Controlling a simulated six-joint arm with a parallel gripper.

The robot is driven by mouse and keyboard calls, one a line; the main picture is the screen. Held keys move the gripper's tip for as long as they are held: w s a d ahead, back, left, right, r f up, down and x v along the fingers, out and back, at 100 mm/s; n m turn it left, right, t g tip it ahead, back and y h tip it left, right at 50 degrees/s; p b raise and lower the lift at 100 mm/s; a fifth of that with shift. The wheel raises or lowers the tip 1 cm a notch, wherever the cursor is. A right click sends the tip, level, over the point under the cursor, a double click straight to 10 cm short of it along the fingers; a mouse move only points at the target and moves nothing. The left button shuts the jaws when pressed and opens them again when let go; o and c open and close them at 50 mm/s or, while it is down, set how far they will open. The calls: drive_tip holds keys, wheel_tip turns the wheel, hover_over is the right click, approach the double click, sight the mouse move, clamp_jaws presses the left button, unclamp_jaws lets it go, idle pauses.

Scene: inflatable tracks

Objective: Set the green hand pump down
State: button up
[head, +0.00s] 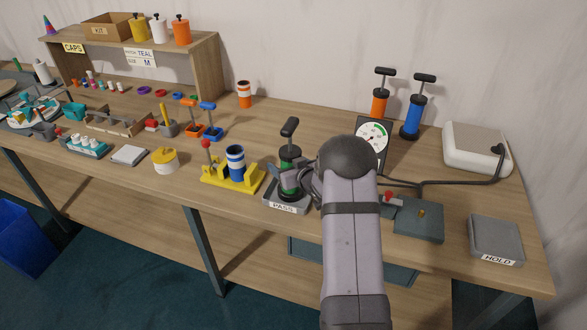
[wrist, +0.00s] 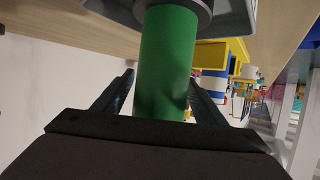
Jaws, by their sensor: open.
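The green hand pump (head: 289,168) stands upright on the grey pad labelled PASS (head: 284,206), with its black handle on top. In the wrist view its green barrel (wrist: 165,65) rises between my two fingers, with its dark base on the grey pad at the top of the picture. My gripper (wrist: 160,92) is open around the barrel, one finger on each side, with a gap visible at least on the left. In the head view my gripper (head: 308,186) is at the right side of the pump, and my arm hides part of it.
A yellow stand (head: 222,182) with a blue-and-white striped cylinder (head: 236,163) stands just left of the pad. A gauge (head: 373,137) with a hose, orange (head: 380,102) and blue (head: 413,115) pumps stand behind right. A grey HOLD pad (head: 496,237) lies empty at far right.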

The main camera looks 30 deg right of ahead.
drive_tip(key=b+v, duration=0.2)
drive_tip(key=v, duration=1)
drive_tip(key=s+a+f+g, duration=0.2)
drive_tip(key=s+a+g, duration=0.4)
drive_tip(key=s, duration=0.8)
drive_tip(key=s+a+f+g, duration=0.3)
drive_tip(key=s+a+g, duration=0.4)
drive_tip(key=s+a, duration=0.6)
drive_tip(key=shift+s+f+g, duration=0.25)
drive_tip(key=shift+s+g, duration=0.05)
drive_tip(key=shift+s, duration=0.6)
